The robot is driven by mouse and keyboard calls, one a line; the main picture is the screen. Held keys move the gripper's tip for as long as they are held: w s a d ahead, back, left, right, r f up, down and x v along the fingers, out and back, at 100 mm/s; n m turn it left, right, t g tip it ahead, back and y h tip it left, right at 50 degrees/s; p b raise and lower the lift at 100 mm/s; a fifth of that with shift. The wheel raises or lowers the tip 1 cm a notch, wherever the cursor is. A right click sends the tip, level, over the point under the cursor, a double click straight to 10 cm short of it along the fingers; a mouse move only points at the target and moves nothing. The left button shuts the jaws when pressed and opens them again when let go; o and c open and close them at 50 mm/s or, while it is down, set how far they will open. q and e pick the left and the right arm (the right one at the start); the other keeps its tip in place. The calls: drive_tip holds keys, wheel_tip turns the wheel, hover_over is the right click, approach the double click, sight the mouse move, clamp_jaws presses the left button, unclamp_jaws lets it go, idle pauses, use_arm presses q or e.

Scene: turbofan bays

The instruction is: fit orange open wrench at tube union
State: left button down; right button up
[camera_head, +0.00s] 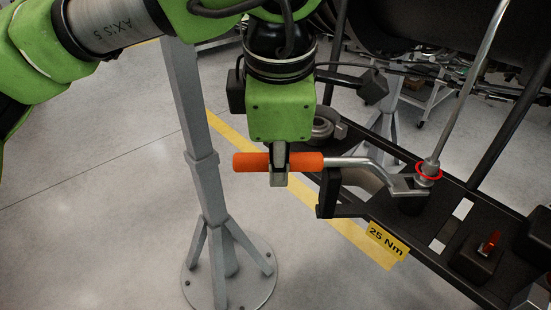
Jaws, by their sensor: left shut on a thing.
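The orange open wrench (308,160) has an orange grip and a bent silver shank running to the right. My left gripper (279,178) is shut on the orange grip, and part of the grip shows on either side of the fingers. The wrench's open jaw (408,187) is at the tube union (428,173), just below and left of a red ring marked around it. Whether the jaw sits around the union or only beside it I cannot tell. A thin metal tube rises from the union. My right gripper is not in view.
The union stands over a black frame (455,205) with a yellow "25 Nm" label (386,240). A small block with a red part (489,243) is at the lower right. A grey stand (200,160) rises left of my gripper. Open floor lies at the left.

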use_arm(q)
drive_tip(key=shift+d, duration=0.45)
drive_tip(key=c, duration=1.8)
unclamp_jaws()
drive_tip(key=shift+d, duration=0.15)
drive_tip(key=shift+s, duration=0.1)
drive_tip(key=v, duration=1.2)
